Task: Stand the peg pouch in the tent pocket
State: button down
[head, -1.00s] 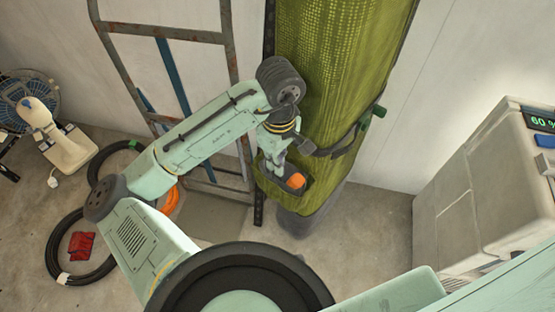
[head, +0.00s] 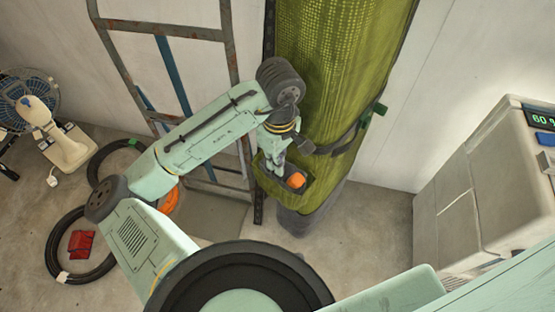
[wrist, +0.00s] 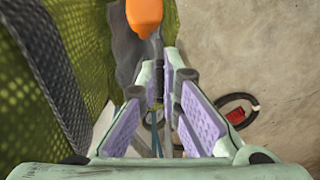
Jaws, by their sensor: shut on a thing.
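The tall olive-green tent bag (head: 338,75) stands against the wall. Its pocket (head: 305,191) is a dark-lined opening low on its front. My gripper (head: 275,165) points down at the pocket mouth, beside an orange block-like end (head: 297,179) showing there. In the wrist view the fingers of my gripper (wrist: 162,72) converge on a narrow dark piece (wrist: 156,88), apparently the peg pouch, mostly hidden by the fingers. The orange end (wrist: 145,15) lies just beyond the fingertips, with a dark stem below it. How deep the pouch sits in the pocket cannot be told.
A rusty metal hand-truck frame (head: 162,29) leans on the wall left of the tent. A black hose coil (head: 50,248) with a red folded item (head: 80,243) lies on the floor. A pale cabinet (head: 470,190) stands right, a fan (head: 40,90) far left.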

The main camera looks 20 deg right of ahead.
jog(key=shift+f, duration=0.2)
jog(key=c, duration=1.7)
grip_release()
jog(key=shift+r, duration=0.15)
jog(key=shift+d+r+p, duration=0.1)
jog(key=shift+r+p, duration=3.8)
jog(key=shift+p, duration=0.65)
